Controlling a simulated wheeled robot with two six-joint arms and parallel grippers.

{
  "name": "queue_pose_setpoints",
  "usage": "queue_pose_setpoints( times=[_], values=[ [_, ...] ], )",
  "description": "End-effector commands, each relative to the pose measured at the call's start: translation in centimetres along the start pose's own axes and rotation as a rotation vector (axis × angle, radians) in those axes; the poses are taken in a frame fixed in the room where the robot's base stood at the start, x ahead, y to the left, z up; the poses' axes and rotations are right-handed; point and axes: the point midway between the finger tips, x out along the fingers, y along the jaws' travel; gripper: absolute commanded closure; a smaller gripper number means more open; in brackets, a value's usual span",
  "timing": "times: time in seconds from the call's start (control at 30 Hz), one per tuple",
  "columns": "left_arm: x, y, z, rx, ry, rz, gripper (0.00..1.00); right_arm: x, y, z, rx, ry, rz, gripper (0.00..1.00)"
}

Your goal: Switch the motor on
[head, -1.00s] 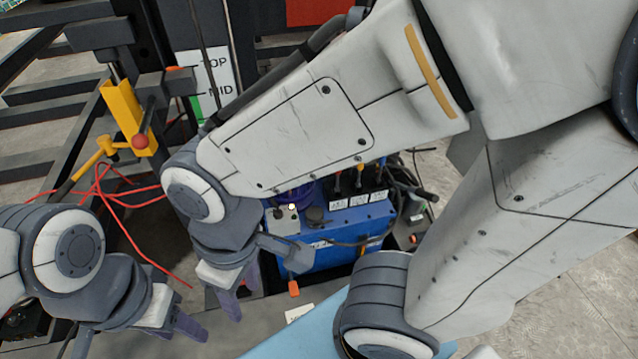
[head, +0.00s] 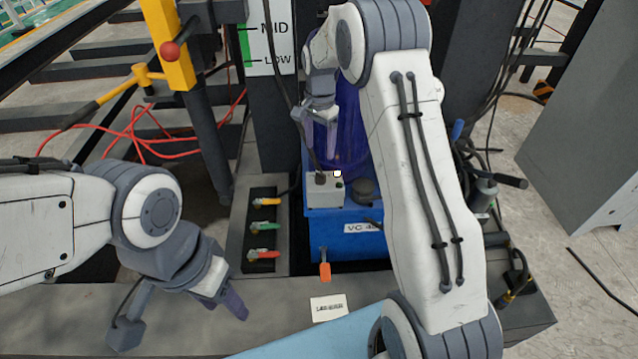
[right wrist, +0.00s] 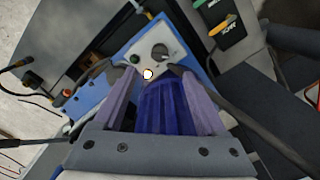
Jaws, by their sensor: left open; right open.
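The blue power unit (head: 350,240) stands in the middle of the head view. On its top is a pale switch box (head: 323,193) with a dark control and a small glowing white lamp (head: 338,173). Behind the box stands a dark blue motor (head: 352,135). My right gripper (head: 321,148) is open above and behind the box, beside the motor. In the right wrist view the open fingers (right wrist: 154,74) point at the switch box, which shows a dark round knob (right wrist: 160,52) and a green button (right wrist: 134,59). My left gripper (head: 227,304) is open and empty at lower left.
A valve block with yellow, green and red handles (head: 263,228) stands left of the unit. An orange-tipped lever (head: 325,268) sticks out in front. A yellow post with a red knob (head: 168,45) and red hoses (head: 130,140) are at left. A grey cabinet (head: 590,150) is at right.

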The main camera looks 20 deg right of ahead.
Motion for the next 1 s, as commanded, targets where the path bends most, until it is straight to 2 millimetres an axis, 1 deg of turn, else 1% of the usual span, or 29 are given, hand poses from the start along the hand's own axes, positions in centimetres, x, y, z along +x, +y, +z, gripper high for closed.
queue_pose_setpoints(
  times=[0.03,0.1,0.17,0.4,0.5,0.6,0.77,1.0],
  values=[
    [0.3,0.0,0.0,0.000,0.001,0.000,0.50,0.8,0.0,-0.4,0.015,0.000,0.001,0.26],
    [0.4,0.0,0.0,0.000,0.001,0.000,0.50,1.4,0.0,-0.5,0.022,-0.001,0.002,0.26],
    [0.6,0.0,0.0,0.000,0.001,0.000,0.50,2.2,0.0,-0.5,0.021,0.000,0.002,0.26],
    [1.5,-0.1,0.1,0.000,0.001,0.000,0.50,6.8,-0.1,-0.2,0.016,-0.002,0.004,0.26],
    [1.9,-0.1,0.1,0.000,0.001,0.000,0.50,8.4,-0.1,-0.2,0.015,-0.002,0.003,0.26],
    [2.1,-0.1,0.1,0.000,0.001,0.000,0.50,9.6,-0.1,-0.2,0.014,0.000,0.001,0.26],
    [2.2,-0.2,0.1,0.000,0.000,0.000,0.50,10.6,-0.2,-0.3,0.014,0.000,0.000,0.26],
    [2.2,-0.2,0.1,0.000,0.000,0.000,0.50,10.7,-0.1,-0.3,0.014,0.001,0.000,0.26]
  ],
)
